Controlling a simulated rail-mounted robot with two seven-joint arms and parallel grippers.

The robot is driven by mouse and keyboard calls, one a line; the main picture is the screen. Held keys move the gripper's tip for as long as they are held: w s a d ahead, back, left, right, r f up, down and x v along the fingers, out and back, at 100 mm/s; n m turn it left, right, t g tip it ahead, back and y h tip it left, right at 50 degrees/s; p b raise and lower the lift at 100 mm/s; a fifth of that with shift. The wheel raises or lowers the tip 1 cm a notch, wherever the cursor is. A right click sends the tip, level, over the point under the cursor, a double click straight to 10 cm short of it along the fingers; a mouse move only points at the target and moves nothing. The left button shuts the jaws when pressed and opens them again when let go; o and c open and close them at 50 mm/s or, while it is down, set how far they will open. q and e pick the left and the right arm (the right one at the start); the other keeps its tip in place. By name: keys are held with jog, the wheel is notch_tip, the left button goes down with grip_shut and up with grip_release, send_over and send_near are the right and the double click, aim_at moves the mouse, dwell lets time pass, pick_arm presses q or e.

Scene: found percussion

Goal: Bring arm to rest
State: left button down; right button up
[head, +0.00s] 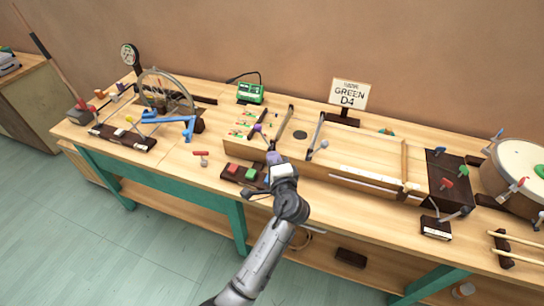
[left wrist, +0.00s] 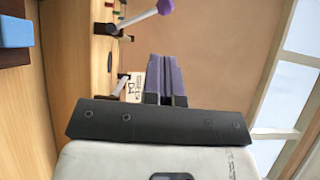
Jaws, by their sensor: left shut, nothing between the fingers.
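My left arm reaches up from the bottom of the head view. Its gripper (head: 274,158) is over the front part of the bench, near the front side of the long wooden string box. In the left wrist view the two purple fingers (left wrist: 166,75) lie together, shut with nothing between them. Part of the small block rack (head: 235,173) is hidden behind the gripper in the head view. My right gripper is in neither view.
The wooden bench (head: 180,160) holds a long string box (head: 360,155), a sign reading "GREEN D4" (head: 348,94), a green device (head: 250,93), a wheel with blue levers (head: 172,122) and a drum (head: 518,165). A purple-headed mallet (left wrist: 165,7) shows in the left wrist view.

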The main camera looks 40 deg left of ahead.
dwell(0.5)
pick_arm(q)
jog(key=s+d+f+n+g+h+p, duration=0.1)
jog(key=s+d+f+n+h, duration=0.15)
jog(key=s+h, duration=0.35)
jog(key=s+d+f+n+g+h+p, duration=0.15)
jog(key=s+d+h, duration=0.25)
jog(key=s, duration=0.4)
jog(key=s+d+f+n+g+h, duration=0.1)
jog(key=s+d+n+h, duration=0.25)
jog(key=s, duration=0.25)
jog(key=s+a+f+m+g+p, duration=0.15)
jog(key=s+f, duration=0.25)
jog(key=s, duration=0.5)
jog(key=s+f+g+p, duration=0.1)
jog(key=s+f+g, duration=0.2)
jog(key=s+f, duration=0.35)
notch_tip(320, 180, up, 40)
jog(key=s+p, duration=0.2)
jog(key=p, duration=3.6)
jog(key=shift+f, duration=0.25)
